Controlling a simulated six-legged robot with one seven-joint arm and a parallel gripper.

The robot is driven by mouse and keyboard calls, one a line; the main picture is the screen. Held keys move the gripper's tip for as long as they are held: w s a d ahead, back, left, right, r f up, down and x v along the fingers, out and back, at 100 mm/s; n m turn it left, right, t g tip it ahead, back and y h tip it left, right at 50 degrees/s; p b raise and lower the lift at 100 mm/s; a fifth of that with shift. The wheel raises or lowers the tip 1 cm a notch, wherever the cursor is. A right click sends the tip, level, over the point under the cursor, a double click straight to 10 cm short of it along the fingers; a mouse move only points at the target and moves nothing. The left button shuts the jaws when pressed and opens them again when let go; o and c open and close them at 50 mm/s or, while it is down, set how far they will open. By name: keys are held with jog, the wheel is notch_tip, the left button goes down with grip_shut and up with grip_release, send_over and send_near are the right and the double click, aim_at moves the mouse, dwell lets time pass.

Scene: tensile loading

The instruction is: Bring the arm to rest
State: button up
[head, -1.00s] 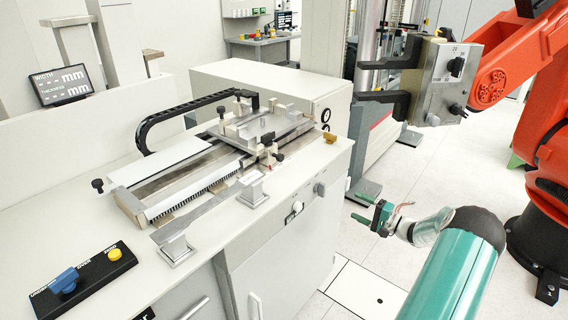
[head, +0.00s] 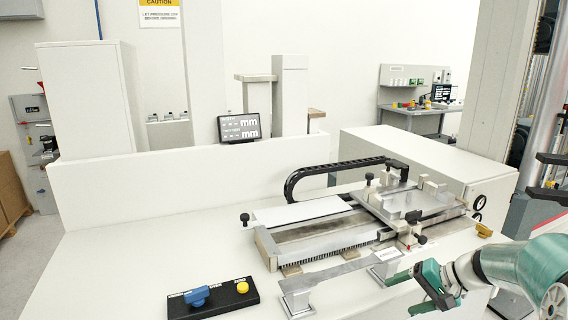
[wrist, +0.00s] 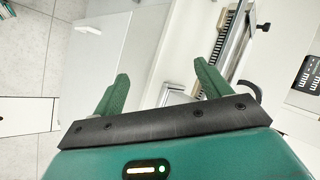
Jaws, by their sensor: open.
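My gripper (head: 432,283) is at the lower right of the head view, beside the right end of the white bench top. In the wrist view my gripper (wrist: 163,90) shows two green fingers spread apart with nothing between them. A flat metal specimen (head: 335,272) lies across two small metal stands on the bench, left of my gripper. My arm enters the head view from the right edge.
The measuring machine (head: 330,232) with its black cable chain stands on the bench behind the specimen. A display (head: 239,127) and a workbench (head: 420,117) are farther back.

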jog(key=s+a+r+n+h, duration=0.2)
jog(key=s+a, duration=0.5)
jog(key=s, duration=0.4)
jog(key=s+a+r+n+h, duration=0.3)
jog(key=s+a+r+h, duration=0.2)
jog(key=s+a, duration=0.3)
jog(key=shift+s+a+r+n+t+h, duration=0.3)
jog(key=shift+s+r, duration=0.3)
jog(key=shift+s, duration=0.85)
